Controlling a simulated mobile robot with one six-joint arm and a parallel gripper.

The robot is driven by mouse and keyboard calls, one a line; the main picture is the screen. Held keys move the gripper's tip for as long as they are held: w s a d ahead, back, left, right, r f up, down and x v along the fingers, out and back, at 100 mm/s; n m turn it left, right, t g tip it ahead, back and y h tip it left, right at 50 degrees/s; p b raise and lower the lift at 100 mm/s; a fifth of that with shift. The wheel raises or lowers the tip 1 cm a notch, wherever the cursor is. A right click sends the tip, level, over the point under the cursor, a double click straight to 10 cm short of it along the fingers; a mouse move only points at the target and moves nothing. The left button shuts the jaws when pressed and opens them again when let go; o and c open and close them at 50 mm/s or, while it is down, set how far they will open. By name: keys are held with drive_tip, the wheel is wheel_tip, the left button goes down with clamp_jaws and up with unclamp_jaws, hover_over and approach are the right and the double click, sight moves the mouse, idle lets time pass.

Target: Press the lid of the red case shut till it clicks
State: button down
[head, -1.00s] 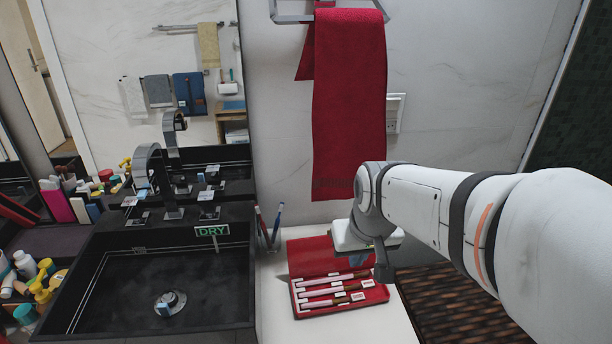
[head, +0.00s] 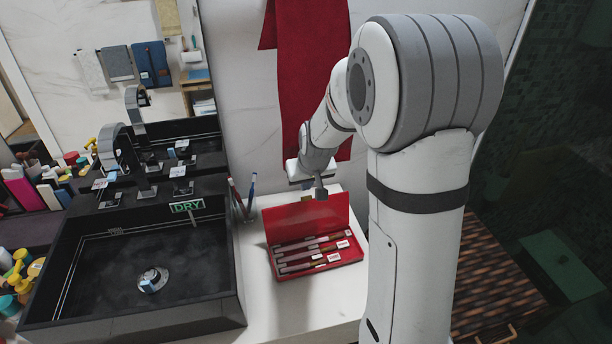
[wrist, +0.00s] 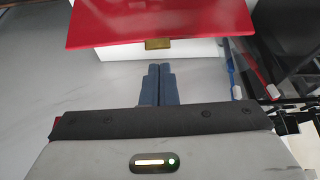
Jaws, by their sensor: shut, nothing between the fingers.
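The red case (head: 284,273) lies open on the white counter, its tray holding several slim items with white tags. Its lid (head: 310,222) stands up along the back edge. In the wrist view the lid (wrist: 165,18) fills the top, with a small brass clasp (wrist: 158,44) at its edge. My gripper (wrist: 159,68) is shut and empty, its dark blue fingers pointing toward the lid and showing just below the clasp. A gap to the lid cannot be judged.
A black sink (head: 130,270) with a green DRY sign (head: 187,206) is left of the case. Toothbrushes (head: 242,198) stand between them. A red towel (head: 312,90) hangs on the wall behind my wrist. Counter in front of the case is clear.

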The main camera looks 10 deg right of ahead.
sight(308, 216)
drive_tip(key=shift+x, duration=2)
drive_tip(key=shift+f, duration=0.15)
drive_tip(key=shift+b, duration=0.6)
